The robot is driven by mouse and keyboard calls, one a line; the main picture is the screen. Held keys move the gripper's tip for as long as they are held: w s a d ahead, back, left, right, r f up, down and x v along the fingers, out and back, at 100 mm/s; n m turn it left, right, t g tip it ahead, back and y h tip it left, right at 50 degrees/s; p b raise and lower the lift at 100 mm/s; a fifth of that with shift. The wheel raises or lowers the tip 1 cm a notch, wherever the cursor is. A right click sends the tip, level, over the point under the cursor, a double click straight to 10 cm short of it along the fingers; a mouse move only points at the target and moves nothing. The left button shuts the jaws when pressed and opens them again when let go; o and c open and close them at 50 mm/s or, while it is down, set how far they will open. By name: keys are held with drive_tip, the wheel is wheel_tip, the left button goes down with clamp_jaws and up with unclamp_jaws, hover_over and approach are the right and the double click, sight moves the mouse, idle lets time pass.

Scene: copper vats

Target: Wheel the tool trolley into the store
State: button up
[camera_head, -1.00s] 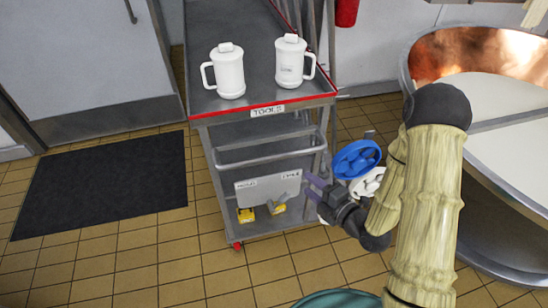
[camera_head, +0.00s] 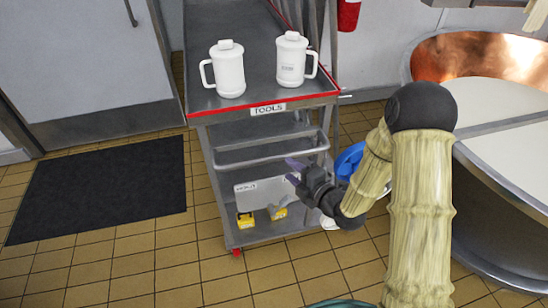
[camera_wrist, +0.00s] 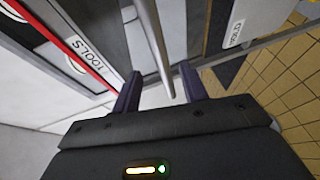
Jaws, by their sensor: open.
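The tool trolley (camera_head: 212,133) is a grey metal cart with a red front edge and a "TOOLS" label. It stands left of my arm and carries two white lidded jugs, a left one (camera_head: 228,72) and a right one (camera_head: 291,62), on its top. A push bar (camera_head: 268,154) runs across its near end. My gripper (camera_head: 293,172) is open in front of the trolley, just below the bar's right part. In the wrist view a grey bar (camera_wrist: 155,50) reaches down between the two open fingers (camera_wrist: 160,92); I cannot tell whether it touches them.
A grey door (camera_head: 85,70) is at the left, with a black mat (camera_head: 100,188) on the tiled floor before it. A copper vat (camera_head: 470,58) stands at the right. The lower shelf holds a sign plate (camera_head: 266,192) and yellow items (camera_head: 245,220). A blue wheel-shaped thing (camera_head: 347,160) is partly hidden behind my arm.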

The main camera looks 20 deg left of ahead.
sight(278, 160)
drive_tip(key=p+x, duration=0.1)
drive_tip(key=x, duration=0.7)
drive_tip(key=shift+w+a, duration=0.2)
drive_tip(key=shift+a, duration=0.1)
drive_tip(key=shift+f, duration=0.1)
clamp_jaws()
